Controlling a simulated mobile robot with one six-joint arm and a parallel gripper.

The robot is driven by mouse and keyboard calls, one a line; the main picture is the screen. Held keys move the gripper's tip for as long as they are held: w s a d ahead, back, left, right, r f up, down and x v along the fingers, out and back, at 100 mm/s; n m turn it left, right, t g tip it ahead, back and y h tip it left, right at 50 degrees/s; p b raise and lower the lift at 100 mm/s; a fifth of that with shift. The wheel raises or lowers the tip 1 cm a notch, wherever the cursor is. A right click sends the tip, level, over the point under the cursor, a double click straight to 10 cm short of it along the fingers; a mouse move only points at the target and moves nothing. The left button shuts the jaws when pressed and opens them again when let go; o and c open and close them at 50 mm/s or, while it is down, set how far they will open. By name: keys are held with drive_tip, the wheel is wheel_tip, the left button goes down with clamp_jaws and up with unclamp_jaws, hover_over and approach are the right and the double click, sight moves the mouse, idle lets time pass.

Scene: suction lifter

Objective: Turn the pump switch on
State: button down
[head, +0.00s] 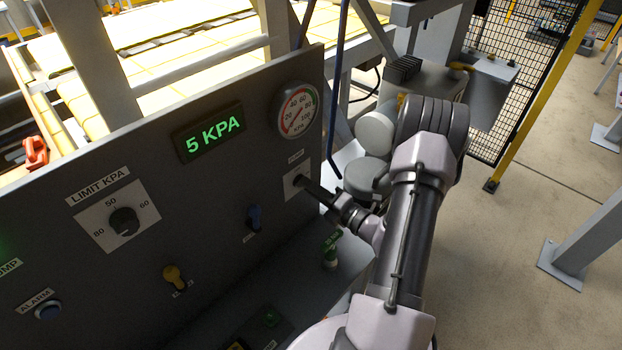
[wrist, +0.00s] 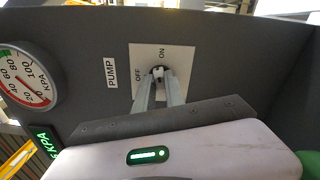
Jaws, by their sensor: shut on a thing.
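The pump switch (wrist: 158,71) is a small dark knob on a white plate (wrist: 182,58) marked OFF and ON, beside a PUMP label. My gripper (wrist: 159,80) has its two fingers at the knob, one on each side, and is shut on it. The fingers hide much of the knob, so I cannot tell which mark it points to. In the head view, my gripper (head: 303,184) reaches the white plate (head: 292,187) at the right end of the dark control panel (head: 215,195).
A round gauge (head: 297,110) and a green display (head: 208,133) reading 5 KPA sit above and left of the switch.

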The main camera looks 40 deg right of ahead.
drive_tip(key=shift+m+p, duration=1.1)
drive_tip(key=shift+m, duration=0.4)
drive_tip(key=shift+f+m, duration=0.1)
drive_tip(key=shift+m, duration=0.2)
drive_tip(key=c, duration=1.4)
unclamp_jaws()
drive_tip(key=s+d+p, duration=0.1)
drive_tip(key=s, duration=1.6)
drive_tip(key=shift+s+d, duration=0.15)
drive_tip(key=shift+s, duration=0.05)
